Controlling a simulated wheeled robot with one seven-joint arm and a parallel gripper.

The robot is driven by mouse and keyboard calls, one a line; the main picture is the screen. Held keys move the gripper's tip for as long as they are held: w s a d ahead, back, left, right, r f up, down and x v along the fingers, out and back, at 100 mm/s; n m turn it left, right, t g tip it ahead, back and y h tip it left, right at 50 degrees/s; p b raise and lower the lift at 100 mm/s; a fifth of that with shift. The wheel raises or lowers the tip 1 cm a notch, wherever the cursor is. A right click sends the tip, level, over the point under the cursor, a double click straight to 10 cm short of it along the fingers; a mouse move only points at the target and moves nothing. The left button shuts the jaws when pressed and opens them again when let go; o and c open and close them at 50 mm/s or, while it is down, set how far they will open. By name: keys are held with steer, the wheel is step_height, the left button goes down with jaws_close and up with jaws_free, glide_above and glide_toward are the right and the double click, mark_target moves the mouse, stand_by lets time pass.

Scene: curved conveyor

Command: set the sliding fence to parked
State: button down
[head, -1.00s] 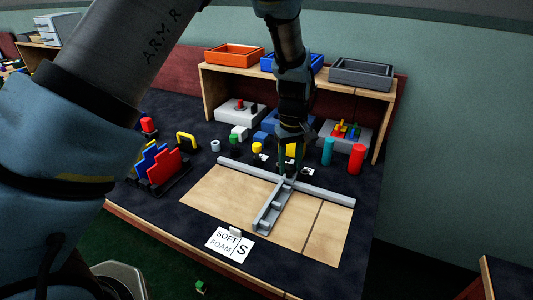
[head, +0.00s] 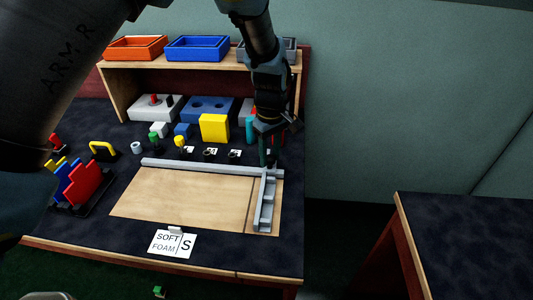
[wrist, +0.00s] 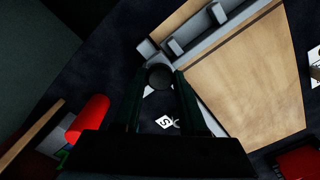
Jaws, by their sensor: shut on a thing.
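The grey sliding fence (head: 265,208) lies across the right end of the wooden board (head: 190,196), right of the dark line across it. Its far end meets the long grey rail (head: 205,167) at the board's back edge. My gripper (head: 269,160) points down at the fence's far end. In the wrist view the fence (wrist: 222,36) runs to the upper right, and my gripper's fingers (wrist: 160,76) are on either side of a dark round knob (wrist: 159,77). The knob is hidden in the head view.
Behind the rail stand several blocks and pegs, including a yellow block (head: 214,127). A shelf with an orange tray (head: 136,48) and a blue tray (head: 197,48) is at the back. A "SOFT FOAM S" card (head: 172,243) lies in front. The board left of the fence is clear.

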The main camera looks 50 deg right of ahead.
steer(key=shift+s+d, duration=0.2)
steer(key=shift+s, duration=0.1)
steer(key=c, duration=0.7)
jaws_free()
steer(key=shift+o, duration=1.3)
steer(key=shift+w, duration=0.1)
step_height(320, 180, up, 11)
steer(key=b, duration=0.2)
steer(key=shift+w+a+f, duration=0.1)
